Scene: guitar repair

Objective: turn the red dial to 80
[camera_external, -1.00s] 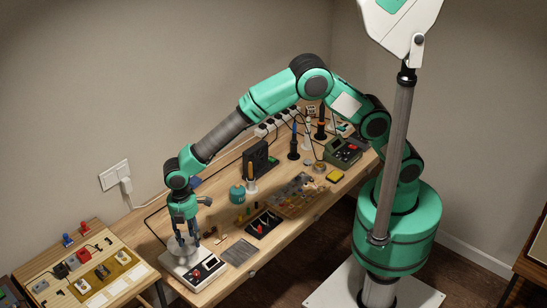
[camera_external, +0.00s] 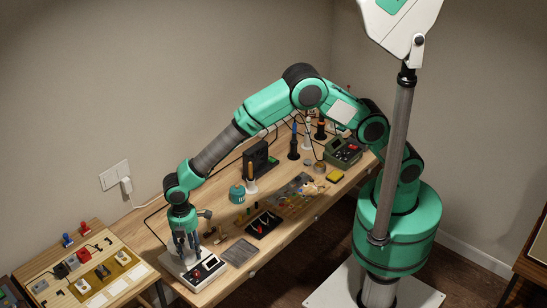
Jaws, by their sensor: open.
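My gripper (camera_external: 186,246) points straight down, low over a pale device (camera_external: 181,277) at the near left end of the workbench. The jaws are open, with nothing visible between them. The device has a dark front panel (camera_external: 211,264) with small red marks. A small red part (camera_external: 196,273) on that panel may be the red dial, but it is too small to be sure, and its setting cannot be read. The fingers hide part of the device's top, and I cannot tell whether they touch it.
A dark flat mat (camera_external: 239,252) and a black tray (camera_external: 264,224) lie right of the device. A teal pot (camera_external: 237,194) and a black box (camera_external: 256,158) stand farther back. A green device (camera_external: 343,151) is at the far end. A separate board (camera_external: 100,277) with switches lies left.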

